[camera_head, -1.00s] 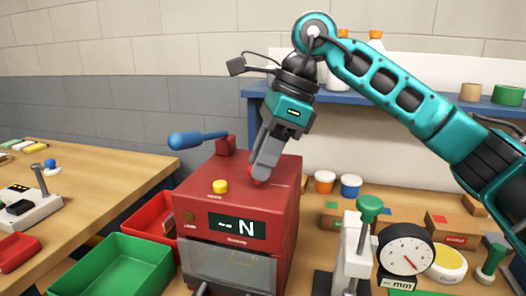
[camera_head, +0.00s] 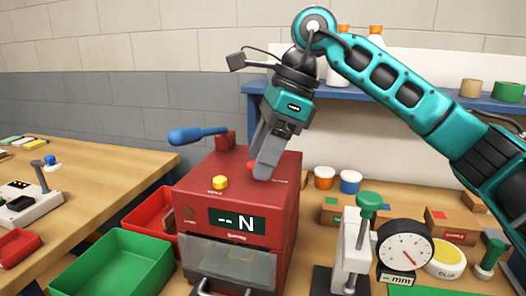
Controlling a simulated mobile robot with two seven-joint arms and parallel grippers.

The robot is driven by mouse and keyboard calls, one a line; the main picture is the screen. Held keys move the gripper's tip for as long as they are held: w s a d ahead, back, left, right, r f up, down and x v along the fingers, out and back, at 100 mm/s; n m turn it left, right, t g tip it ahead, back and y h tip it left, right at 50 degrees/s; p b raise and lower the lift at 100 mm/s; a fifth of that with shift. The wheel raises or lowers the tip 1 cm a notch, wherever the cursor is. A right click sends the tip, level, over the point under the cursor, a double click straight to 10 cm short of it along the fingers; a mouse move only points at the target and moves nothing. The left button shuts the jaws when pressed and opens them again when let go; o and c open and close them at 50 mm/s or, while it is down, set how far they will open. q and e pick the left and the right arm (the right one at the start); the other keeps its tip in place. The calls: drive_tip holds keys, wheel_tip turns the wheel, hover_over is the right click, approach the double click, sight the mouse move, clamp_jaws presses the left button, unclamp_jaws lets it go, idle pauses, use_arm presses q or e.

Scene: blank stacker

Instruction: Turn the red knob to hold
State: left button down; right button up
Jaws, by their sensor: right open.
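The red knob (camera_head: 251,165) is on top of the red machine (camera_head: 265,200), near its back right, and is mostly hidden behind my right gripper's fingers. My right gripper (camera_head: 264,168) points down at the knob with its fingers open; whether they touch it I cannot tell. The machine also has a yellow button (camera_head: 220,182) on its top, a blue-handled lever (camera_head: 198,134) at its back left, and a front display (camera_head: 237,222) that reads "-- N". My left gripper is not in view.
A green bin (camera_head: 115,265) and a red bin (camera_head: 152,218) stand left of the machine. A stand with a green knob (camera_head: 368,200) and a dial gauge (camera_head: 404,246) are at the right. A blue shelf (camera_head: 420,98) runs behind my right arm.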

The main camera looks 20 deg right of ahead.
drive_tip(key=w+p+v, duration=0.1)
drive_tip(key=v, duration=1.1)
drive_tip(key=shift+s+d+r, duration=0.15)
drive_tip(key=shift+s+r, duration=0.25)
drive_tip(key=shift+s, duration=0.15)
